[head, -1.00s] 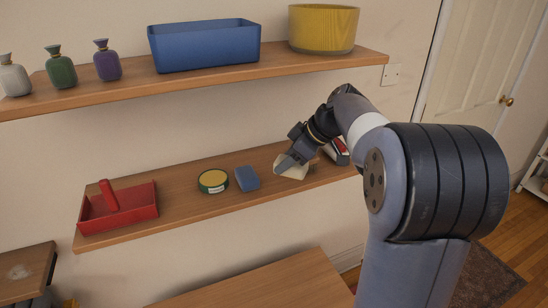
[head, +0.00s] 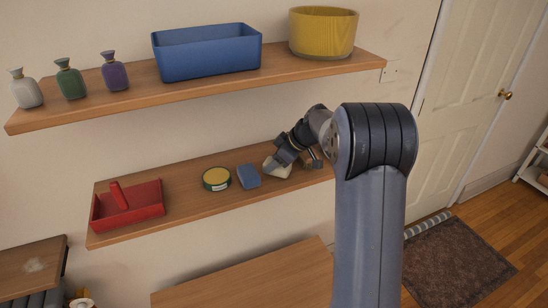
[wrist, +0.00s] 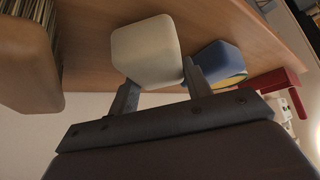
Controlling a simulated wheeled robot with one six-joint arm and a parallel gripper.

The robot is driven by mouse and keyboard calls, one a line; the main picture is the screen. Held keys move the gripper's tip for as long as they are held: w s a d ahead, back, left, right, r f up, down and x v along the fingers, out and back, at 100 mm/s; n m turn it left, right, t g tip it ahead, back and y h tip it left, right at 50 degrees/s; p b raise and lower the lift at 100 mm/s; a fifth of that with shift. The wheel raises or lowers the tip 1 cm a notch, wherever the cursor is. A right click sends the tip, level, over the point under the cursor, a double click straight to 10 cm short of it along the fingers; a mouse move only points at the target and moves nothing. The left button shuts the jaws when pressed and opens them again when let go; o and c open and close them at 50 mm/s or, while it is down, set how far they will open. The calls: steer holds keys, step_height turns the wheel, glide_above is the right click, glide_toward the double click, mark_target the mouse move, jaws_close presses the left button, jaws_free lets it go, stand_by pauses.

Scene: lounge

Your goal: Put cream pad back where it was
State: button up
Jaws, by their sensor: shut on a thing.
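The cream pad (head: 277,167) is at the lower shelf (head: 190,208), just right of the blue pad (head: 248,176). My gripper (head: 286,157) is shut on it and partly covers it in the head view. In the wrist view the cream pad (wrist: 146,50) sits between the two fingers of my gripper (wrist: 160,85), with the shelf board behind it. The blue pad (wrist: 218,58) is close beside the right finger there, apart from the cream pad. I cannot tell whether the cream pad touches the shelf.
A round yellow-topped tin (head: 216,179) and a red caddy (head: 128,206) stand left on the lower shelf. A tan block-like object (wrist: 28,62) is close on the left in the wrist view. The upper shelf holds a blue bin (head: 207,52), a yellow tub (head: 323,32) and several bottles.

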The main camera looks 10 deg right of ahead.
steer(key=shift+w+f, duration=0.1)
steer(key=shift+f+b, duration=0.25)
steer(key=shift+b, duration=0.1)
steer(key=o, duration=1.2)
steer(key=shift+r, duration=0.1)
steer(key=shift+r, duration=0.15)
steer(key=shift+d+r, duration=0.1)
steer(key=shift+r, duration=0.1)
steer(key=b+v, duration=0.2)
steer(key=v, duration=0.9)
steer(key=shift+d+r, duration=0.15)
steer(key=shift+r, duration=0.1)
steer(key=p+x, duration=0.1)
steer(key=x, duration=0.5)
steer(key=p+x, duration=0.1)
steer(key=x, duration=0.5)
steer(key=shift+f, duration=0.4)
steer(key=shift+s+r+b, duration=0.3)
steer(key=shift+r, duration=0.7)
